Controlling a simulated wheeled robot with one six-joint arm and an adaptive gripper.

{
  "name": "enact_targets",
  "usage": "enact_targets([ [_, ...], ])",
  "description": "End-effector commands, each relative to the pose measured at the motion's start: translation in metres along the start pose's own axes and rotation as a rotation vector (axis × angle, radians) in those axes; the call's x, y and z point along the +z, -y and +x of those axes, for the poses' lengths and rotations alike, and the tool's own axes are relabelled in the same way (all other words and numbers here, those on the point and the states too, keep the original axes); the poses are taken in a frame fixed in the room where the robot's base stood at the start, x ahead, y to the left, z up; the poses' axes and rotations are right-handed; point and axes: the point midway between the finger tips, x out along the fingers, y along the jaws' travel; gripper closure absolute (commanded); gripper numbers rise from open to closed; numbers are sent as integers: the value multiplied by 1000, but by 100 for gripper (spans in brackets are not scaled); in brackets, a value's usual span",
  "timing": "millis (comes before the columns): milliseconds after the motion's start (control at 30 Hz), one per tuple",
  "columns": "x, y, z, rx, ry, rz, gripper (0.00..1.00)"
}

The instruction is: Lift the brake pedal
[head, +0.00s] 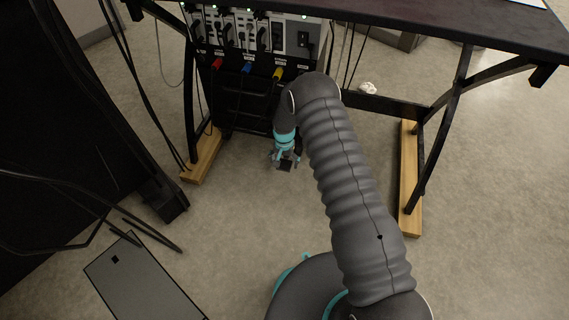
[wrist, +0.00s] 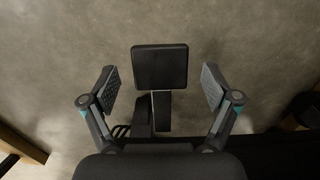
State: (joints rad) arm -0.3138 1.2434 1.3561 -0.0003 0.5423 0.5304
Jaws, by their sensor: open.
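The brake pedal (wrist: 160,67) is a dark, rounded rectangular pad on a narrow stem, seen from above in the wrist view. It lies between and slightly beyond the two fingertips of my gripper (wrist: 160,88). The fingers are spread wide, one on each side, with a clear gap between each finger and the pad. In the head view, my gripper (head: 286,160) points down in front of the black unit under the table. A small dark piece of the pedal (head: 285,167) shows at its fingertips, and my arm hides part of the area.
A black table (head: 440,18) stands overhead on black legs with wooden feet (head: 409,180). A panel with red, blue and yellow plugs (head: 248,67) sits under it. Cables hang at left. A flat grey panel (head: 145,285) lies at lower left. Bare concrete floor surrounds my gripper.

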Motion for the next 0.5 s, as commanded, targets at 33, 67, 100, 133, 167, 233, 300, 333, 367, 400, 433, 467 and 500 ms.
enact_targets([
  [33, 0, 0, 4, 0, 0, 0, 12],
  [67, 0, 0, 6, 0, 0, 0, 12],
  [100, 0, 0, 8, 0, 0, 0, 12],
  [133, 0, 0, 9, 0, 0, 0, 12],
  [167, 0, 0, 10, 0, 0, 0, 12],
  [233, 0, 0, 10, 0, -1, 0, 12],
  [300, 0, 0, 10, 0, -1, 0, 12],
  [333, 0, 0, 10, 0, -1, 0, 12],
  [367, 0, 0, 10, 0, -1, 0, 12],
  [400, 0, 0, 10, 0, -1, 0, 12],
  [433, 0, 0, 10, 0, 0, 0, 12],
  [467, 0, 0, 10, 0, 0, 0, 20],
  [500, 0, 0, 10, 0, 0, 0, 30],
])
